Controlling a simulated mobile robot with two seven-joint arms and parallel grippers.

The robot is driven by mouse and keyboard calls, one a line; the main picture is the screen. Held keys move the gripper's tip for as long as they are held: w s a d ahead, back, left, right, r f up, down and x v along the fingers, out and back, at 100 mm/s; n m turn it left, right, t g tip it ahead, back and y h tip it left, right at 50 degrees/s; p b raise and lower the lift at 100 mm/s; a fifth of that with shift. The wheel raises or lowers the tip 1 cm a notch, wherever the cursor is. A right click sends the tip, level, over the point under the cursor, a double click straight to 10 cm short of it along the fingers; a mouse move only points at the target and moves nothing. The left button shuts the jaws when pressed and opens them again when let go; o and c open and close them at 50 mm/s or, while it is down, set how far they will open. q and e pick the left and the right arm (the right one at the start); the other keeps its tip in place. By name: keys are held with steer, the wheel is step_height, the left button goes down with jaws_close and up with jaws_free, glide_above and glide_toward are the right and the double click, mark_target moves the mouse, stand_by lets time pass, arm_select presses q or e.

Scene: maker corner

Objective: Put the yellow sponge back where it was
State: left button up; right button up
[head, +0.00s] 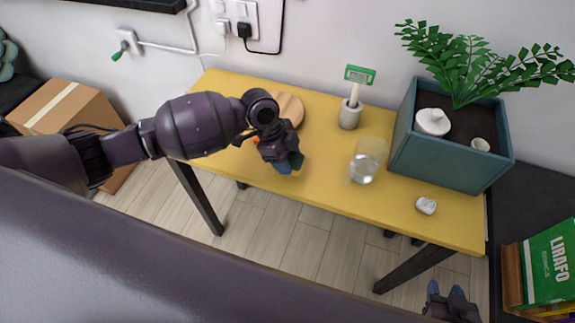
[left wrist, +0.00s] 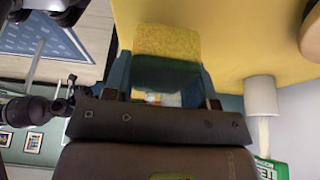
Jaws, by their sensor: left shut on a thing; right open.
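The yellow sponge (left wrist: 168,42) has a dark green scouring side and sits between the two blue fingers of my left gripper (left wrist: 166,85) in the left wrist view. My left gripper (head: 289,164) is shut on it over the front left part of the yellow table (head: 320,185). In the head view only a dark green bit of the sponge (head: 298,158) shows; the gripper hides the rest. I cannot tell whether the sponge touches the table. My right gripper (head: 446,291) is open and empty, low in front of the table's right end.
A round wooden board (head: 291,107) lies behind the left gripper. A grey cup (head: 349,116) holding a green-headed brush, a glass (head: 366,160), a teal planter (head: 440,165) and a small white stone-like thing (head: 426,205) stand rightward. The table's front middle is clear.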

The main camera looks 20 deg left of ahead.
arm_select(q)
step_height(320, 180, down, 4)
steer(key=shift+r, duration=0.25)
steer(key=shift+f, duration=0.1)
arm_select(e)
steer(key=shift+w, duration=0.45)
arm_select(q)
steer(key=o, duration=0.8)
steer(key=v, duration=1.2)
arm_select(e)
steer(key=shift+r, duration=0.55)
